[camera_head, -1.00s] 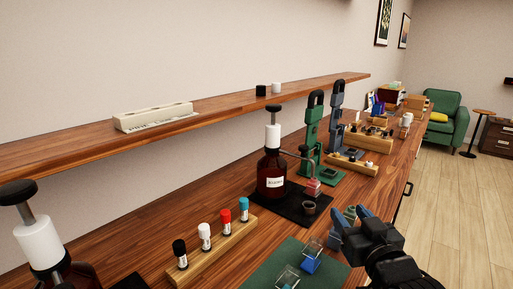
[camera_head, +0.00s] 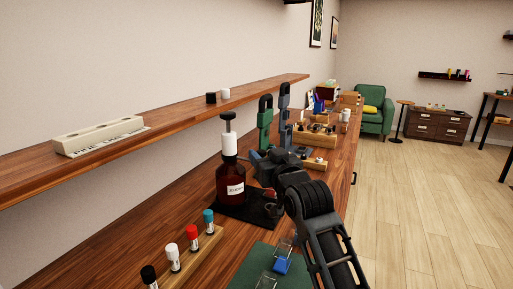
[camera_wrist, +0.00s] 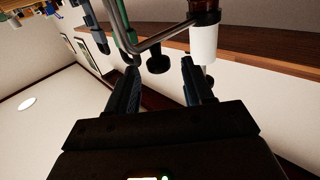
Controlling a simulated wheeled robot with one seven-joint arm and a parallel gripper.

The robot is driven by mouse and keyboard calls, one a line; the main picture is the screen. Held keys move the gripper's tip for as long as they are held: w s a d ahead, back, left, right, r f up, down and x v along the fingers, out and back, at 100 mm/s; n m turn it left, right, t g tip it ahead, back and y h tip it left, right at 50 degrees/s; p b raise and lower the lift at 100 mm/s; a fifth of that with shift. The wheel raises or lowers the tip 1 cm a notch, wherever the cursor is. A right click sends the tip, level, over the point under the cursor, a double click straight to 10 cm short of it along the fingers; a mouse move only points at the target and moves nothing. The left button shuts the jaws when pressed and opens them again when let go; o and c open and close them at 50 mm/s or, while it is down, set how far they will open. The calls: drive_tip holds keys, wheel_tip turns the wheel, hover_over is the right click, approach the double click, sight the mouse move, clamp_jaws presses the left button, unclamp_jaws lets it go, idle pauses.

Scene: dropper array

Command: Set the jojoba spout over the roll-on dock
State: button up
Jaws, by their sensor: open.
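The amber jojoba bottle (camera_head: 230,187) stands upright on a dark mat, with a white collar (camera_head: 229,145) and a black-topped plunger. In the wrist view, upside down, its metal spout (camera_wrist: 155,42) runs left from the collar (camera_wrist: 203,42).
A wooden rack (camera_head: 205,255) with several capped vials is at the front. A green mat (camera_head: 243,270) with clear and blue pieces lies front right. Green and grey stands (camera_head: 265,125) rise behind my gripper. A shelf (camera_head: 190,110) runs along the wall.

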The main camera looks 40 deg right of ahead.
sight(262, 151)
drive_tip(key=x, duration=0.5)
drive_tip(key=shift+p, duration=0.3)
drive_tip(key=shift+s, duration=0.1)
clamp_jaws()
